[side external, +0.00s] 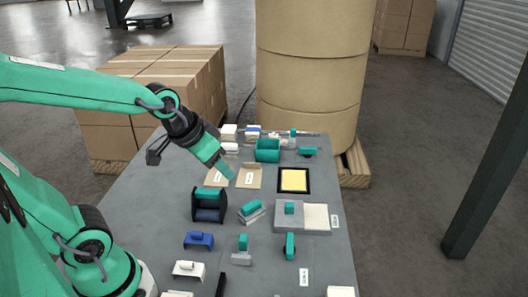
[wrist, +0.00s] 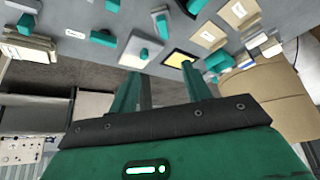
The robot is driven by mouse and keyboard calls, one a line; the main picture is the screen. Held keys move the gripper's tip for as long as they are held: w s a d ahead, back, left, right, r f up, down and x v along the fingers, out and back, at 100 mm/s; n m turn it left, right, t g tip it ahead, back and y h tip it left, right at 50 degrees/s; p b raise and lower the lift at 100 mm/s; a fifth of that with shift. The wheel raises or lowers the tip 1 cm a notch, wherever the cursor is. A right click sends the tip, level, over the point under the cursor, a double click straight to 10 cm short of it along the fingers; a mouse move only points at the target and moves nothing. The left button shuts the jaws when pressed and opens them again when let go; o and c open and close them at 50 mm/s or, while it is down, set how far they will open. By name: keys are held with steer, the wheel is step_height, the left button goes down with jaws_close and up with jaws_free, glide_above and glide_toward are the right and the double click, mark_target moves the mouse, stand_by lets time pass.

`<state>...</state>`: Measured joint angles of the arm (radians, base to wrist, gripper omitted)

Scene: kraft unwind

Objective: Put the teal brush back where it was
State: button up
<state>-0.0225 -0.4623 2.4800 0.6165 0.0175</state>
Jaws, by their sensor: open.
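Several small teal-topped tools lie on the grey table (side external: 160,215), and I cannot tell for sure which is the teal brush. One teal piece (side external: 250,208) lies tilted on a pale grey block; it also shows in the wrist view (wrist: 161,24). Another teal piece (side external: 290,246) lies nearer the front right, beside an upright teal-topped one (side external: 243,242). A teal block (side external: 208,194) sits in a black holder (side external: 208,215). My gripper (side external: 225,170) is above the table near two tan envelopes; its teal fingers are apart and empty in the wrist view (wrist: 162,88).
A black-framed yellow pad (side external: 294,180) and a teal cup (side external: 267,150) stand farther back. Blue (side external: 199,240) and white (side external: 189,270) blocks sit at the front left. A large kraft roll (side external: 313,70) stands beyond the table.

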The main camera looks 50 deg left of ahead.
steer(key=s+r, duration=0.3)
steer(key=s, duration=0.3)
steer(key=shift+s+d+r, duration=0.35)
steer(key=shift+r, duration=0.05)
